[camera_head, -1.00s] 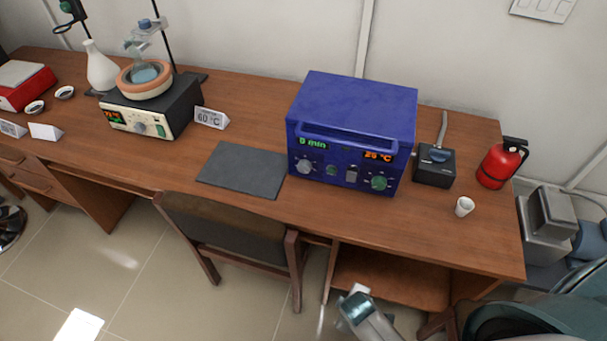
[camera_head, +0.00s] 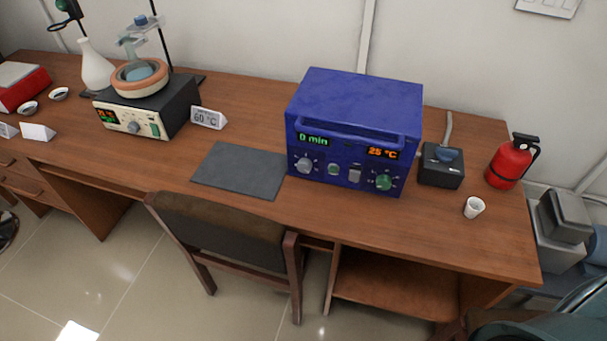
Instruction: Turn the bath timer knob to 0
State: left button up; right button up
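A blue box unit (camera_head: 350,100) stands on the wooden bench right of centre. Its left display (camera_head: 313,139) reads 0 min in green, and its right display (camera_head: 382,153) reads 25 °C in orange. Under the left display is a pale grey knob (camera_head: 304,165); a green knob (camera_head: 384,181) is at the right. A black-cased heater (camera_head: 172,108) with a round orange bowl (camera_head: 140,79) stands to the left; it has a small front knob (camera_head: 133,127) and a display too small to read surely. Neither gripper is in view.
A dark mat (camera_head: 240,170) lies left of the blue unit. A black box with a blue knob (camera_head: 441,167), a white cup (camera_head: 474,208) and a red extinguisher (camera_head: 510,163) stand to its right. A chair (camera_head: 225,228) stands before the bench (camera_head: 400,228).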

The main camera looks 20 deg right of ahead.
aim_at(305, 166)
jog(key=z, duration=0.4)
jog(key=j+z, duration=0.2)
jog(key=z, duration=0.25)
jog(key=i+j+z, duration=0.1)
jog(key=j+z, duration=0.15)
jog(key=z, duration=0.15)
jog(key=j+z, duration=0.25)
jog(key=z, duration=0.2)
jog(key=k+j+z, duration=0.1)
jog(key=j, duration=0.35)
jog(key=k+j+z, duration=0.1)
jog(key=j, duration=0.3)
jog(key=k+j+z, duration=0.15)
jog(key=j, duration=0.25)
jog(key=k+j+z, duration=0.1)
jog(key=j, duration=0.3)
jog(key=k+j+z, duration=0.1)
jog(key=j, duration=0.3)
